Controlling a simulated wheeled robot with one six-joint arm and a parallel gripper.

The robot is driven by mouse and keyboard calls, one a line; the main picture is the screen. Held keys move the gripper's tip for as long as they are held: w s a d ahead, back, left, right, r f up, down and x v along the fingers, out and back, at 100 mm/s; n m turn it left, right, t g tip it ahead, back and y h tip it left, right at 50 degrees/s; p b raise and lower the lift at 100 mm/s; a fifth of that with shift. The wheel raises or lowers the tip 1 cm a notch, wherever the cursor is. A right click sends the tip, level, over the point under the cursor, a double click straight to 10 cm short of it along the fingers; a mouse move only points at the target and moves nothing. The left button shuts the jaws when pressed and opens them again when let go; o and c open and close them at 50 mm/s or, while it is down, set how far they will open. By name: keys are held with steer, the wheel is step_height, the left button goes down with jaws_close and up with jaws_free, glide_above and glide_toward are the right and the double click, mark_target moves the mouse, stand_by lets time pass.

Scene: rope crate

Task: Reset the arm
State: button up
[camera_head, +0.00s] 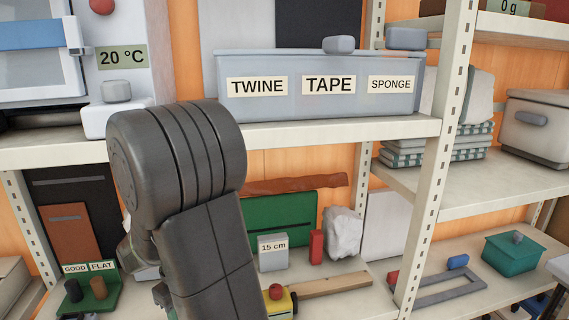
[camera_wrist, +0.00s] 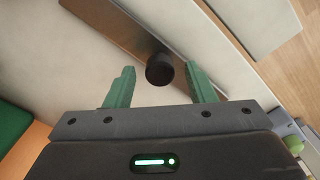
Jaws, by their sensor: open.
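My gripper (camera_wrist: 160,85) shows in the wrist view with its two green fingers spread apart. A dark round thing (camera_wrist: 160,70) shows between and just beyond the fingertips; I cannot tell how near it is, and neither finger touches it visibly. In the head view my dark grey arm fills the lower left middle and hides most of the gripper and what lies behind it.
A grey bin (camera_head: 315,108) labelled TWINE, TAPE and SPONGE stands on the upper shelf. A shelf post (camera_head: 437,150) rises right of my arm. Below are a 15 cm block (camera_head: 273,260), a red block (camera_head: 316,247) and a wooden strip (camera_head: 335,283).

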steer(key=shift+r, duration=0.25)
steer(key=shift+f, duration=1)
step_height(320, 180, up, 14)
steer(key=p, duration=0.3)
step_height(320, 180, down, 15)
steer(key=b, duration=0.4)
steer(key=shift+r, duration=0.15)
step_height(320, 180, up, 15)
steer(key=s+d+p, duration=0.1)
steer(key=p, duration=0.3)
steer(key=shift+s+d+p, duration=0.25)
steer(key=shift+d+p, duration=0.05)
steer(key=shift+d, duration=0.1)
